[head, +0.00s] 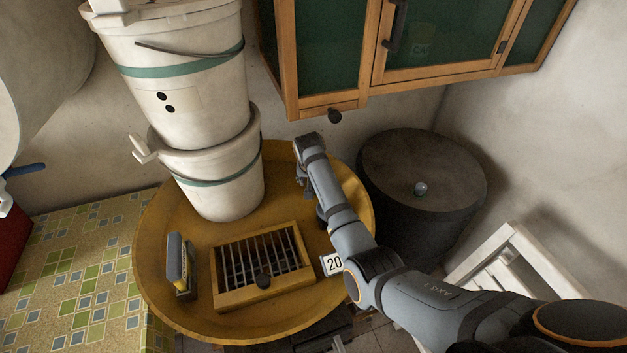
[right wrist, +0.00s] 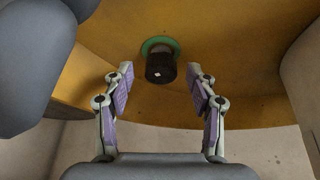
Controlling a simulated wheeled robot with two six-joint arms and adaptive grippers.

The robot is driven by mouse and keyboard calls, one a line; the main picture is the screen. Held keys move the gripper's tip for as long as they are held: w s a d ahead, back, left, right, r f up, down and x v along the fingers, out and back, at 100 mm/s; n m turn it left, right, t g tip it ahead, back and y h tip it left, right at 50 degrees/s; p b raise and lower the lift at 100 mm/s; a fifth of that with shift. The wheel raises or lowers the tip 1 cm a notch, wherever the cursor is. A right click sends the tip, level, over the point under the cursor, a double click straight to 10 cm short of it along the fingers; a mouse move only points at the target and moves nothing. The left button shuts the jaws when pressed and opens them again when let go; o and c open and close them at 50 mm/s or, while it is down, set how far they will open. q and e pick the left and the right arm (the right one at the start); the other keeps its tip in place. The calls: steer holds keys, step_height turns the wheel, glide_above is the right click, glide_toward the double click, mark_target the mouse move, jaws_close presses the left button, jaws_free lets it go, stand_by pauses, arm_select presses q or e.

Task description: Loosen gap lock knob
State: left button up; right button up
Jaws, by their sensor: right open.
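A black knob (right wrist: 160,68) with a green ring around its base sits on a yellow-orange surface in the right wrist view. My right gripper (right wrist: 160,85) is open, with one finger on each side of the knob and clear space between. In the head view my right gripper (head: 303,187) hangs over the back right of the round yellow tub (head: 150,275), beside the stacked white buckets. I cannot make out the green-ringed knob there. My left gripper is not in view.
White buckets (head: 190,110) stand stacked at the tub's back left. A sponge-like block (head: 181,270) stands left of the frame. A wooden cabinet (head: 335,98) hangs above. A dark drum (head: 425,225) and a white slatted rack (head: 500,250) are at the right.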

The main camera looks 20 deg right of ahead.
steer(key=shift+a+f, duration=0.1)
steer(key=shift+f, duration=0.2)
steer(key=shift+w, duration=0.1)
